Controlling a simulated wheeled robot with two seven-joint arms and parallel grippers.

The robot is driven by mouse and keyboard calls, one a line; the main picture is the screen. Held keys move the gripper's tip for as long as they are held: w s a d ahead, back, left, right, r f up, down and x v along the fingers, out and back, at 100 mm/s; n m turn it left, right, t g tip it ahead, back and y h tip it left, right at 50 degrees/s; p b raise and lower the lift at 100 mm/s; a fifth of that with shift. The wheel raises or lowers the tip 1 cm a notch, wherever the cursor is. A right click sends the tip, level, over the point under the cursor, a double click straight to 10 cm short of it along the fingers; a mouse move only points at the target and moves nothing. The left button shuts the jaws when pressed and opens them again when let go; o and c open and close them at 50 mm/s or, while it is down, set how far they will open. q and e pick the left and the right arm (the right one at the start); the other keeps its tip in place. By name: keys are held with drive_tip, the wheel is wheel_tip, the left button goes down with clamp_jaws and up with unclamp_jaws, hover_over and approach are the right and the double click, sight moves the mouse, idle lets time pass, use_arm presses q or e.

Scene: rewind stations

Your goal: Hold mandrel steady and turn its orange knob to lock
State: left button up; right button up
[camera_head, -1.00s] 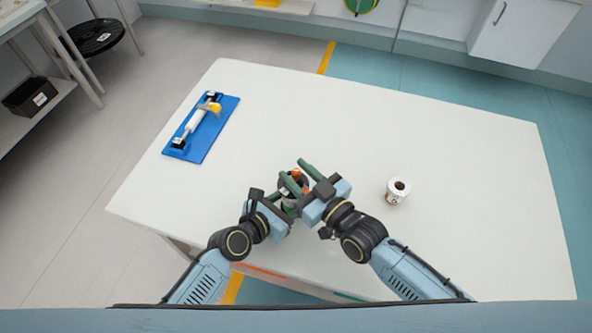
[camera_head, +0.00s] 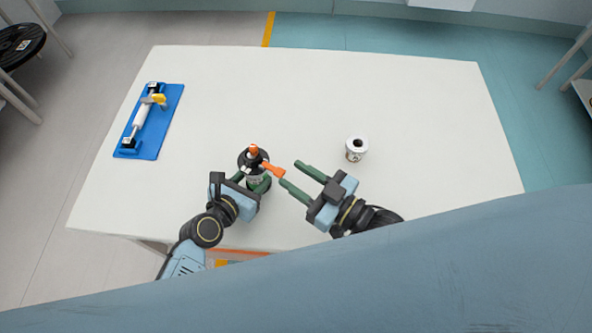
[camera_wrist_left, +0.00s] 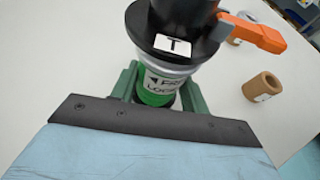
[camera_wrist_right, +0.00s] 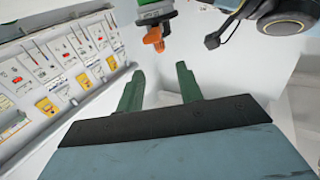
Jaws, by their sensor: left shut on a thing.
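The mandrel (camera_head: 254,168) stands at the front of the white table, with a black flange, a green band and an orange knob (camera_head: 273,170) whose lever points right. In the left wrist view the mandrel shows its black flange with a "T" label (camera_wrist_left: 173,45) and the orange lever (camera_wrist_left: 252,33). My left gripper (camera_head: 254,183) is shut around the mandrel's lower body. My right gripper (camera_head: 292,175) is open and empty, just right of the knob, with one fingertip close to the lever. In the right wrist view the orange knob (camera_wrist_right: 154,38) lies beyond the open fingers.
A blue board (camera_head: 150,140) with a white roller and yellow part lies at the left. The table's middle and back are clear.

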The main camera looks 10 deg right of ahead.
use_arm(q)
drive_tip(key=o, duration=1.2)
drive_tip(key=shift+o, duration=0.2)
